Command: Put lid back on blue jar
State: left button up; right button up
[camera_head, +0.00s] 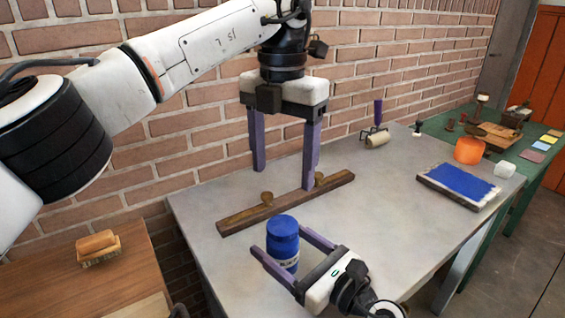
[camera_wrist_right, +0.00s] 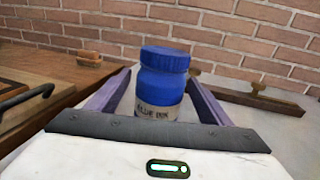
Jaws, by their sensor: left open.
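The blue jar (camera_head: 284,258) stands upright on the grey table, with its blue lid (camera_head: 283,225) sitting on top. In the right wrist view the jar (camera_wrist_right: 158,95) shows a "BLUE INK" label, and the lid (camera_wrist_right: 165,58) covers its mouth. I cannot tell whether the lid is screwed tight. My right gripper (camera_head: 276,238) is open, its two purple fingers on either side of the jar with gaps showing. My left gripper (camera_head: 283,180) is open and empty, pointing down above the wooden bar behind the jar.
The wooden bar (camera_head: 240,217) with two knobs lies behind the jar. A roller (camera_head: 376,139), a blue inked slab (camera_head: 460,184) and an orange container (camera_head: 468,150) are farther right. A brush (camera_head: 97,248) lies on the left wooden table. The grey table (camera_head: 390,215) is clear right of the jar.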

jog(key=shift+d, duration=0.1)
jog(key=b+v, duration=0.1)
jog(key=v, duration=0.8)
jog(key=shift+s, duration=0.1)
jog(key=shift+s+d+r, duration=0.1)
jog(key=shift+s+d, duration=0.25)
